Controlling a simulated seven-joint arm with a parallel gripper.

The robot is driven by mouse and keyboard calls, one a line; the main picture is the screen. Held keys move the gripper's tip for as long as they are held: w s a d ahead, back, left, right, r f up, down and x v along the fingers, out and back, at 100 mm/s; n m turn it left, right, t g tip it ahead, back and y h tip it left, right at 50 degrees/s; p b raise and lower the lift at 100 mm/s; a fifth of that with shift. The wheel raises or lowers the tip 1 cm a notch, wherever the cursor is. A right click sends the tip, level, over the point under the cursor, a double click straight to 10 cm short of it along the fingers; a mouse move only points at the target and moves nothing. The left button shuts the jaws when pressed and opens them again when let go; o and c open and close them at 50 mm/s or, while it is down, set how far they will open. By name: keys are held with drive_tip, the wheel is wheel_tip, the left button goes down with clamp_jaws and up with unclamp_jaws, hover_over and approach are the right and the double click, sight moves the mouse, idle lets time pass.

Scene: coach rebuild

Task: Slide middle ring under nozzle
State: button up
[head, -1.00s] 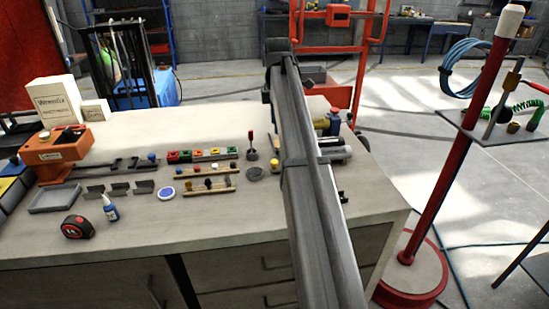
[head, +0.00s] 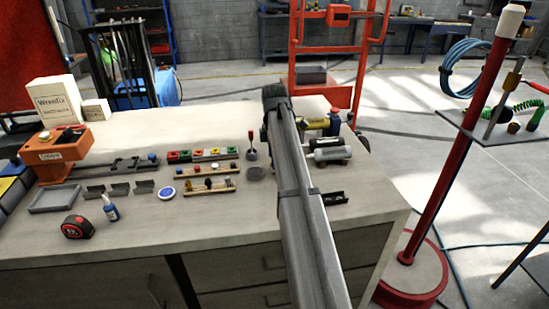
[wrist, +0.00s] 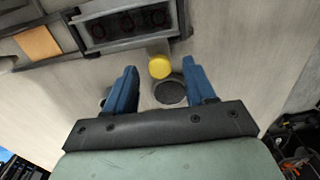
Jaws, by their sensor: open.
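My gripper (wrist: 161,82) shows in the wrist view with its two blue fingers apart and nothing held. A yellow round piece (wrist: 160,67) lies between and just beyond the fingertips, and a dark disc (wrist: 170,92) lies between the fingers. A dark block with several round dark openings or rings (wrist: 128,24) is at the top of the wrist view, apart from the fingers. I cannot tell which is the middle ring. In the head view an orange machine (head: 57,152) stands at the left with a dark rail (head: 115,168) running right. Its nozzle is not clear. My gripper is hidden there.
An orange pad (wrist: 38,42) lies at upper left in the wrist view. In the head view, a grey tray (head: 52,200), tape measure (head: 77,227), blue bottle (head: 111,208) and wooden rack (head: 206,187) stand on the bench. The bench front is mostly clear.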

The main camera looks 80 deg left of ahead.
drive_tip(key=shift+f, duration=0.55)
drive_tip(key=shift+c, duration=0.3)
clamp_jaws()
